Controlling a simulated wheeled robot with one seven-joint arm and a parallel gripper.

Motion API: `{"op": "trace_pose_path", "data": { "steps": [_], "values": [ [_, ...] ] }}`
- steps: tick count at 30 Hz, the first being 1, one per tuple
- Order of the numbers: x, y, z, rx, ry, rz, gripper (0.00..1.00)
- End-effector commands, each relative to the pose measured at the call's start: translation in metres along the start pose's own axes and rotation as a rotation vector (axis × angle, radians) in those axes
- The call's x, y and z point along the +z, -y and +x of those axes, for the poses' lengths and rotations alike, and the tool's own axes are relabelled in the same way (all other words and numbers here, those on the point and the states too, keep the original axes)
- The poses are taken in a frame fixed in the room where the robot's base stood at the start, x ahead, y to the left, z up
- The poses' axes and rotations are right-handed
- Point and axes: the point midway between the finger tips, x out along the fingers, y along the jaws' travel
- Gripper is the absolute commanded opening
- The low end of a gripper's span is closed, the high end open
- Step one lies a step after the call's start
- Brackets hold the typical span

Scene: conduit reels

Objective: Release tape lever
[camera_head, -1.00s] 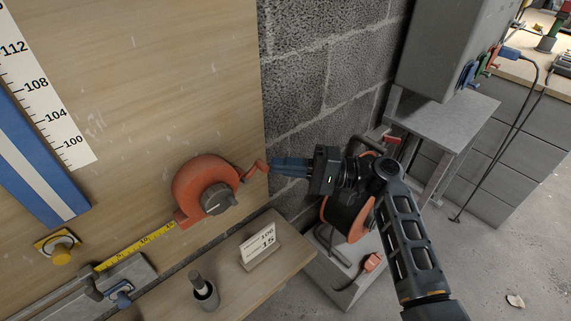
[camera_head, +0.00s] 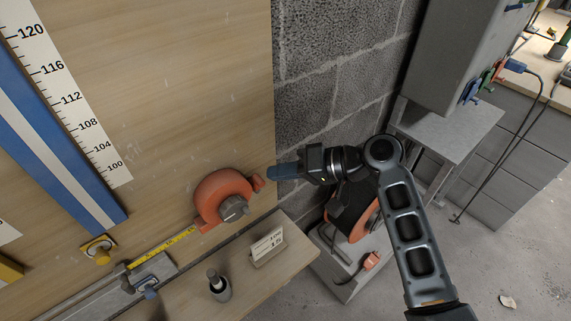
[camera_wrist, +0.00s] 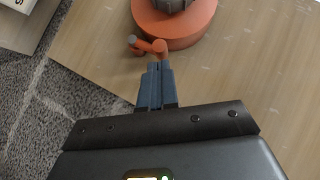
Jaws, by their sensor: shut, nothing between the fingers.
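The orange tape reel (camera_head: 222,196) with its grey knob (camera_head: 234,207) is mounted on the wooden board. Its orange lever (camera_head: 258,184) sticks out on the right side, towards the wall; the wrist view shows the lever (camera_wrist: 150,45) as a short bent arm with a grey tip. My gripper (camera_head: 271,173) comes from the right, its blue fingers shut with nothing between them. In the wrist view the fingertips (camera_wrist: 158,66) are right at the lever; I cannot tell whether they touch it. Yellow tape (camera_head: 163,247) runs out of the reel to the lower left.
A wooden ledge below the reel holds a small sign (camera_head: 268,245) and a dark cup-like holder (camera_head: 219,287). The board ends at a grey block wall (camera_head: 325,75). Behind my arm stands an orange and black reel (camera_head: 358,215). A grey cabinet (camera_head: 455,55) is at the upper right.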

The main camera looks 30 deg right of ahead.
Motion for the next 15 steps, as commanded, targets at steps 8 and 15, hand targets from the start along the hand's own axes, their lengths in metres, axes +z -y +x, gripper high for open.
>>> {"op": "trace_pose_path", "data": {
  "steps": [8,15],
  "values": [
    [-0.001,0.0,-0.001,-0.001,0.0,0.004,0.0],
    [-0.005,0.009,-0.005,-0.002,-0.001,0.004,0.0]
  ]
}}
